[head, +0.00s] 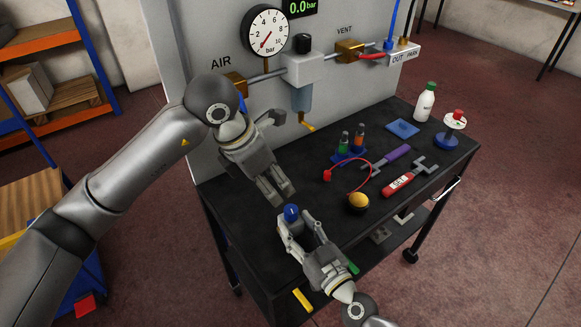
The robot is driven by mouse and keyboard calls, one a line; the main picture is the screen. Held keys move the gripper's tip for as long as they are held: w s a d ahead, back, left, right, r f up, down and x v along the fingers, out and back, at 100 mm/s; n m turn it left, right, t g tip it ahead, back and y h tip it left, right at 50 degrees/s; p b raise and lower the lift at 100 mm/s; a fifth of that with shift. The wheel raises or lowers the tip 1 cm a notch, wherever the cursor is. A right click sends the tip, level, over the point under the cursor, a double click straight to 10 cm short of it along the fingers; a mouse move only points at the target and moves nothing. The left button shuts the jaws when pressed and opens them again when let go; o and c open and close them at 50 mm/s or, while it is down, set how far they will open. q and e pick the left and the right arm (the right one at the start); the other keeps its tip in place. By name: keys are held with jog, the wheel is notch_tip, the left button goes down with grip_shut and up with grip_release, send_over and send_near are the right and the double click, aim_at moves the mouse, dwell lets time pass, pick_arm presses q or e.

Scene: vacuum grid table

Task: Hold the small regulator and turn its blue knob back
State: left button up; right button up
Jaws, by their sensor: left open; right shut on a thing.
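The small regulator's round blue knob (291,212) shows near the front left of the black table. The regulator's body is mostly hidden by my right gripper. My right gripper (298,226) reaches up from the bottom of the view and is shut on the regulator, with the blue knob standing out above its fingers. My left gripper (283,195) comes in from the upper left and points down. Its fingers are open and empty, just above and left of the blue knob in the picture. I cannot tell whether they touch the knob.
The black table (240,192) has a grey panel behind it with a gauge (265,29) and valves. Right of the grippers are a yellow dome (358,202), a red hose plug (327,175), a red tool (398,184) and a white bottle (425,101). The table's left part is clear.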

aim_at(292, 209)
pick_arm(q)
jog(key=w+d+r+m+g+y, duration=0.1)
jog(key=w+d+m+g+y, duration=0.2)
jog(key=m, duration=1.1)
jog(key=shift+t, duration=0.4)
jog(key=f, duration=0.7)
jog(key=d+f, duration=0.1)
jog(key=f, duration=0.3)
jog(key=shift+s+f, duration=0.25)
jog(key=shift+f, duration=0.35)
jog(key=shift+m, duration=0.6)
notch_tip(292, 209, up, 12)
jog(key=shift+r, duration=0.1)
